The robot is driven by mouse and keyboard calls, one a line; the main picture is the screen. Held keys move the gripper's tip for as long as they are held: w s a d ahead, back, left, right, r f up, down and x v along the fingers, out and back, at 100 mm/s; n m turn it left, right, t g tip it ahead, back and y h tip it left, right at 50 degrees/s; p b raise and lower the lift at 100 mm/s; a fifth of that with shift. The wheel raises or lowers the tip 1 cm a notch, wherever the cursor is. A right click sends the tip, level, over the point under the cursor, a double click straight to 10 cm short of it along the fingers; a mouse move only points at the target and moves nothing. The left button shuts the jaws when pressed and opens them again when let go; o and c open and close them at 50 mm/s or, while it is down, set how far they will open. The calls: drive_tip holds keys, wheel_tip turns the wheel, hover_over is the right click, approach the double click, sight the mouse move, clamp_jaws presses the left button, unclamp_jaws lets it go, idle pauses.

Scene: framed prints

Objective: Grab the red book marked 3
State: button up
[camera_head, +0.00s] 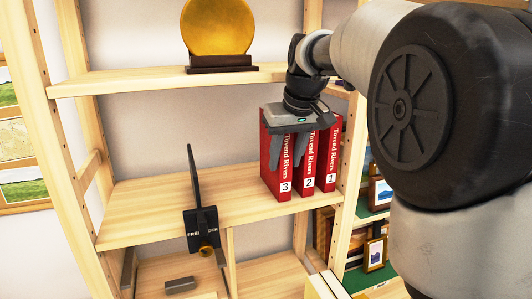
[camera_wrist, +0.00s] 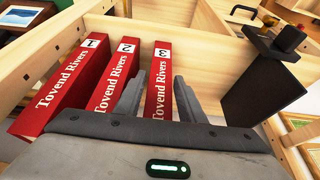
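The red book marked 3 (camera_head: 285,188) stands upright at the left end of a row of three on the middle shelf. Its spine reads "Tovend Rivers"; it also shows in the wrist view (camera_wrist: 160,80). The red book marked 2 (camera_head: 309,184) and the red book marked 1 (camera_head: 331,178) stand to its right. My gripper (camera_head: 288,160) is open at the upper part of book 3. In the wrist view, book 3 shows between the two fingers (camera_wrist: 158,80), one on the book 2 side and one on the free side. I see no clear grip.
A black bookend-like object (camera_head: 203,222) stands left of the books on the shelf (camera_head: 150,205). A gold disc on a dark base (camera_head: 219,30) sits on the shelf above. The shelf between bookend and book 3 is clear. A wooden upright (camera_head: 352,185) bounds the right side.

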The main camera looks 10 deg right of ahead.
drive_tip(key=shift+x, duration=0.75)
drive_tip(key=c, duration=0.9)
drive_tip(key=shift+r, duration=0.15)
clamp_jaws()
